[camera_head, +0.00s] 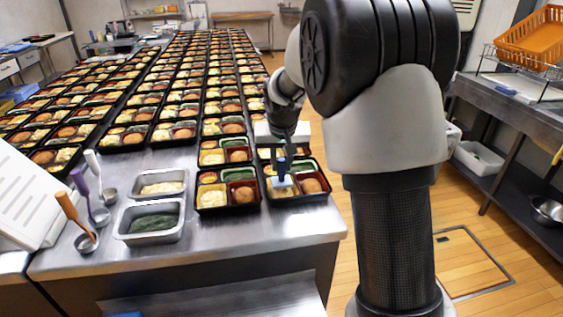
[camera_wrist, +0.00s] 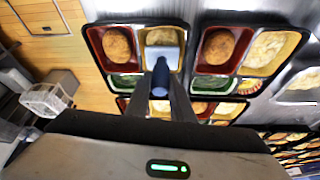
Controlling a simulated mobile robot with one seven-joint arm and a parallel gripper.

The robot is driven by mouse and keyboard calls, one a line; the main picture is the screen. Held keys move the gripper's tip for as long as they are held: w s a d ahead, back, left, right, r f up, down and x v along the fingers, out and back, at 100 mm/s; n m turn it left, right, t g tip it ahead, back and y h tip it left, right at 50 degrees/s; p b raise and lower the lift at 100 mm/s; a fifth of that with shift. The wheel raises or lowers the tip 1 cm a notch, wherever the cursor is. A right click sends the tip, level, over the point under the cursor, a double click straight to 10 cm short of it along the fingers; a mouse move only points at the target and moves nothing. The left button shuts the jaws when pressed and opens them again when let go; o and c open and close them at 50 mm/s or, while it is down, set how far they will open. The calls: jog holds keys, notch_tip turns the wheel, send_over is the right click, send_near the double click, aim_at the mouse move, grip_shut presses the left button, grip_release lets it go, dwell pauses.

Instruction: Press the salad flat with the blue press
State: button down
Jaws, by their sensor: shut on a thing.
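My gripper (camera_head: 286,152) is shut on the blue press and points down over the front right bento tray (camera_head: 297,199). The press (camera_head: 282,182) has a blue handle and a pale flat plate; in the wrist view its handle (camera_wrist: 160,78) stands between my fingers. Its plate is at the yellow compartment with the pale salad (camera_wrist: 160,36), covering part of it. I cannot tell whether the plate touches the salad. A round brown patty (camera_head: 311,185) sits in the red compartment beside it, and a green compartment (camera_wrist: 124,82) lies behind.
A matching filled tray (camera_head: 228,206) stands close on the left, with rows of trays behind. Two metal pans (camera_head: 151,222) and several ladles with coloured handles (camera_head: 68,207) are further left. The counter's front strip (camera_head: 230,232) is clear.

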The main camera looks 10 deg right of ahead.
aim_at(282, 172)
jog(key=shift+f+b, duration=0.95)
jog(key=shift+f, duration=0.75)
dwell(3.2)
jog(key=shift+r+p, duration=2.9)
jog(key=shift+r, duration=1.2)
